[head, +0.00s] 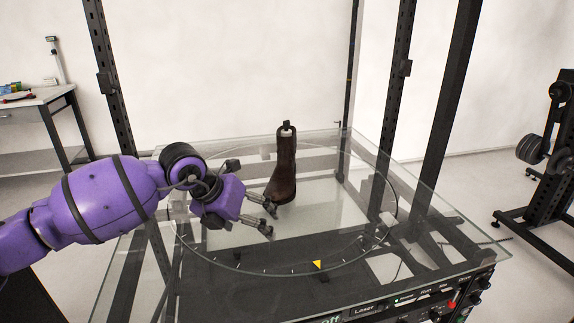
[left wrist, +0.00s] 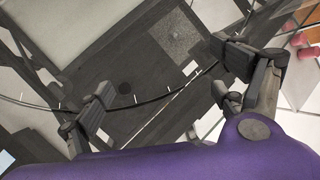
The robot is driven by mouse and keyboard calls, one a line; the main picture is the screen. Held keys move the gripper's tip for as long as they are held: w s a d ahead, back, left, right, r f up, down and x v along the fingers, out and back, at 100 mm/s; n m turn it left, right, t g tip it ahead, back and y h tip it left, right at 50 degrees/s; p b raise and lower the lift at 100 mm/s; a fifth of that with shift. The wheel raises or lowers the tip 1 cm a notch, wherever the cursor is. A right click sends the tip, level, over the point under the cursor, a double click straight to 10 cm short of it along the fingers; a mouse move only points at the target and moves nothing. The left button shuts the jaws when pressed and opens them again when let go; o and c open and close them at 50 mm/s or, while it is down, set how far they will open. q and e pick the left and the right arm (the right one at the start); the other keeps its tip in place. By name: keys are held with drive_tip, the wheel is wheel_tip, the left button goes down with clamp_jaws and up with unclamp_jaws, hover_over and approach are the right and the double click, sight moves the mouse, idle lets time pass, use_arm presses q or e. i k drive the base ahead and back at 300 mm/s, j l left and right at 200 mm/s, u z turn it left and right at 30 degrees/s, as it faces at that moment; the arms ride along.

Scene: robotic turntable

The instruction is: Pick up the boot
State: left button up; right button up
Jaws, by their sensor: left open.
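A dark brown boot (head: 284,170) stands upright on the round glass turntable (head: 352,232), near its middle in the head view. My left gripper (head: 271,219) is open and empty, low over the glass at the near left of the boot. One fingertip appears close to the boot's toe; I cannot tell whether it touches. In the left wrist view the two fingers of my left gripper (left wrist: 160,85) are spread wide with nothing between them. The boot does not show in that view. My right gripper is not in view.
Dark upright posts (head: 395,90) of a frame stand around the glass table. A control box (head: 420,298) with knobs sits under the near edge. A yellow triangle marker (head: 317,264) is at the front rim. The glass right of the boot is clear.

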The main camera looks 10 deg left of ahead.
sight(281, 187)
drive_tip(key=i, duration=1.15)
